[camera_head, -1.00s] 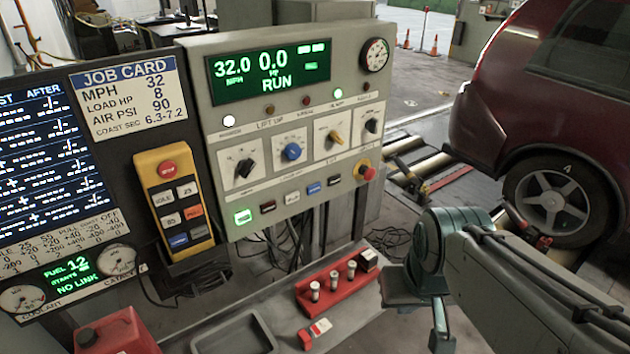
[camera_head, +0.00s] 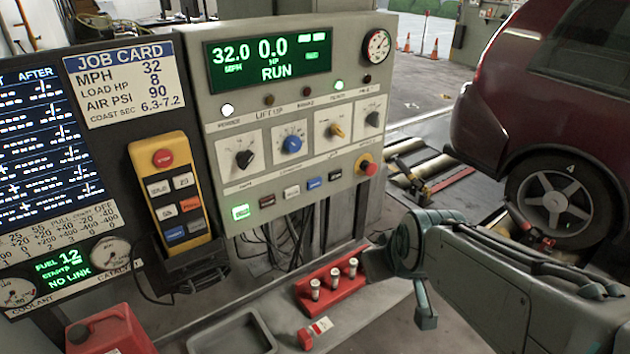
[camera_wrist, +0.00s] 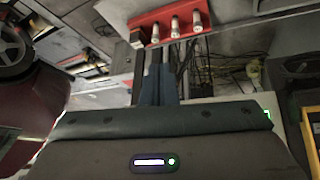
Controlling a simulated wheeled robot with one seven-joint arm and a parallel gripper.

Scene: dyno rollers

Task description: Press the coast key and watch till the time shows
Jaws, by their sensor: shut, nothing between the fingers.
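The grey console (camera_head: 205,130) faces me. Its green display (camera_head: 268,66) reads 32.0 MPH, 0.0 HP and RUN; I see no time reading on it. Along the console's lower edge runs a row of small keys: a lit green one (camera_head: 240,212), a dark one, a grey one, a blue one (camera_head: 314,183) and another dark one. Their labels are too small to read, so I cannot tell which is the coast key. My gripper (camera_wrist: 158,75) is shut and empty in the wrist view, apart from the keys. In the head view my arm's end is low, right of the console.
A yellow pendant (camera_head: 165,205) with a red stop button hangs left of the keys. A red emergency knob (camera_head: 366,164) sits at the panel's right. Below are a red rack (camera_head: 335,285) with white-capped pieces and a grey tray (camera_head: 235,335). A red car (camera_head: 545,100) stands right.

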